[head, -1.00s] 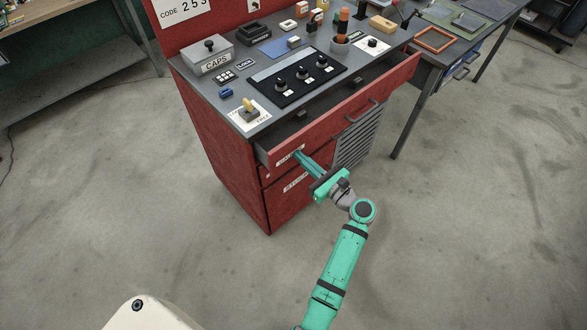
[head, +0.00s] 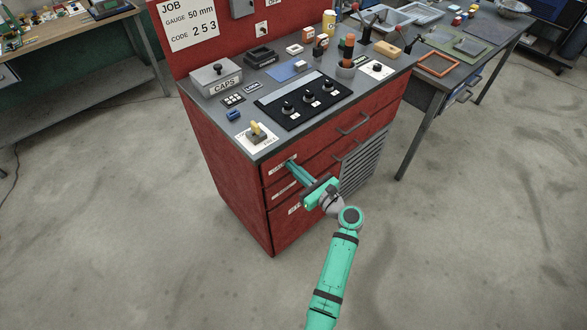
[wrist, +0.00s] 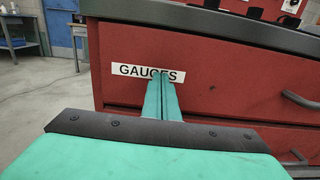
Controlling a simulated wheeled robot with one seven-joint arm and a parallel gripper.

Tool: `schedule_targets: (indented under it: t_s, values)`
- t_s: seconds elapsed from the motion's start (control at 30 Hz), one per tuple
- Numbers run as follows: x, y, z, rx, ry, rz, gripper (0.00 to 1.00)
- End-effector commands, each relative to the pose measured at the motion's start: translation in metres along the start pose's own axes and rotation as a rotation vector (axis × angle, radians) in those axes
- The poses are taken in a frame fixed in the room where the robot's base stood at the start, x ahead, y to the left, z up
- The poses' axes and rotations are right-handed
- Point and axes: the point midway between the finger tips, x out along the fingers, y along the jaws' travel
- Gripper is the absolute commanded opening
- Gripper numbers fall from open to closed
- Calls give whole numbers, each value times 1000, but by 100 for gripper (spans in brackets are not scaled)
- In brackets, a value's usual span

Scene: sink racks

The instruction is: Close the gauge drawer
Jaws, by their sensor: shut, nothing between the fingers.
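The gauge drawer (head: 318,146) is the top drawer of the red cabinet, and its front sits flush with the cabinet face in the head view. In the wrist view, its red front (wrist: 230,70) carries a white GAUGES label (wrist: 135,70). My gripper (head: 291,164) is shut and empty. Its fingertips are at the drawer front by the label, covering part of the lettering in the wrist view (wrist: 160,77). They appear to touch the front, left of the drawer handle (head: 352,124).
More drawers lie below, with a second handle (head: 346,150) and a louvred panel (head: 362,170). The cabinet top holds a caps box (head: 215,79), a knob panel (head: 300,100) and several small items. A grey table (head: 455,70) stands to the right. The floor in front is clear.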

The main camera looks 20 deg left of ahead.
Motion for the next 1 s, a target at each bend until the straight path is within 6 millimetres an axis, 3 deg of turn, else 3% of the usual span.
schedule_targets:
  t_s: [0.07,0.27,0.8,1.0]
  values:
    - [10,3,4,-8,-1,7,0]
    - [-4,1,4,-7,-2,6,0]
    - [-111,-3,2,-1,-3,3,0]
    - [-132,-3,2,-1,-3,3,0]
